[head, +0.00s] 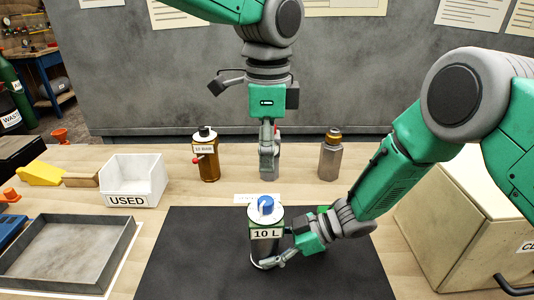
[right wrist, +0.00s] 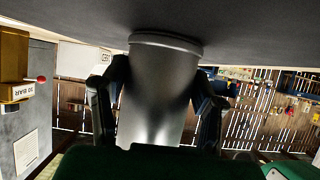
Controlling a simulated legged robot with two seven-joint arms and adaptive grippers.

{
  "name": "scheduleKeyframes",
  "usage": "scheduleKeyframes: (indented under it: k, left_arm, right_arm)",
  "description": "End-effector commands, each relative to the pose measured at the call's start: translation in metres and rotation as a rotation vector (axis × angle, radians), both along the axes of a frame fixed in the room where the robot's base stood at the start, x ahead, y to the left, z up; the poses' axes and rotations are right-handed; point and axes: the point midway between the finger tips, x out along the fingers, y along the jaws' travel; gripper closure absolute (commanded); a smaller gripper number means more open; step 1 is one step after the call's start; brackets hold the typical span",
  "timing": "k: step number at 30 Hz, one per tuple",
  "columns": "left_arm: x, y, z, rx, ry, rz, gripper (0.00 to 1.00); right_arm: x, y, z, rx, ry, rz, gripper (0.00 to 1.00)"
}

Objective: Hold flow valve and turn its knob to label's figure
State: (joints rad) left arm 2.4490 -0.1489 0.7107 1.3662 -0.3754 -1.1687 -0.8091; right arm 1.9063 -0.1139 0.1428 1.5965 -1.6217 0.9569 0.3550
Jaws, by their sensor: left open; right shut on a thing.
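The flow valve (head: 265,247) is a dark and silver cylinder with a white "10 L" label (head: 266,234) on its side. It stands upright on the black mat (head: 180,255). Its blue knob (head: 266,204) with a white mark sits on a pale top; the knob's exact setting is too small to read. My right gripper (head: 268,258) is shut around the valve's lower body from the right. In the right wrist view the silver body (right wrist: 158,95) is between both fingers. My left gripper (head: 268,165) points down behind the valve, open and empty, apart from the knob.
A white "USED" bin (head: 148,178) and a grey tray (head: 65,255) are left. A beige box (head: 455,230) is right. The mat around the valve is clear.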

Motion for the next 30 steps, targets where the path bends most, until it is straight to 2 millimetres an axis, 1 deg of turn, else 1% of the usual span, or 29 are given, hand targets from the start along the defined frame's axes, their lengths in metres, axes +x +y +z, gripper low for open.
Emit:
scheduleKeyframes:
  k: [3, 4, 5, 6, 15, 19, 23, 30]
  left_arm:
    - [0.000, 0.000, 0.000, 0.000, 0.000, 0.000, 0.50]
    - [0.000, 0.000, 0.000, 0.000, 0.000, 0.000, 0.50]
    - [0.000, 0.000, 0.000, 0.000, 0.000, 0.000, 0.50]
    - [0.000, 0.000, 0.000, 0.000, 0.000, 0.000, 0.50]
    - [0.000, 0.000, 0.000, 0.000, 0.000, 0.000, 0.50]
    - [0.000, 0.000, 0.000, 0.000, 0.000, 0.000, 0.50]
    - [0.000, 0.000, 0.000, 0.000, 0.000, 0.000, 0.50]
    - [0.000, 0.000, 0.000, 0.000, 0.000, 0.000, 0.50]
  right_arm:
    - [0.001, -0.001, 0.000, -0.001, -0.001, -0.002, 0.69]
    - [0.001, -0.001, 0.000, -0.001, -0.001, -0.002, 0.39]
    - [0.001, -0.001, 0.000, -0.001, -0.001, -0.002, 0.29]
    - [0.001, -0.001, 0.000, -0.001, -0.002, -0.001, 0.22]
    - [0.001, -0.001, 0.001, -0.001, -0.002, -0.001, 0.22]
    - [0.001, -0.010, 0.006, -0.002, -0.003, -0.002, 0.22]
    - [0.002, -0.030, 0.016, -0.002, -0.003, -0.004, 0.22]
    - [0.002, -0.076, 0.040, -0.001, -0.002, -0.002, 0.22]
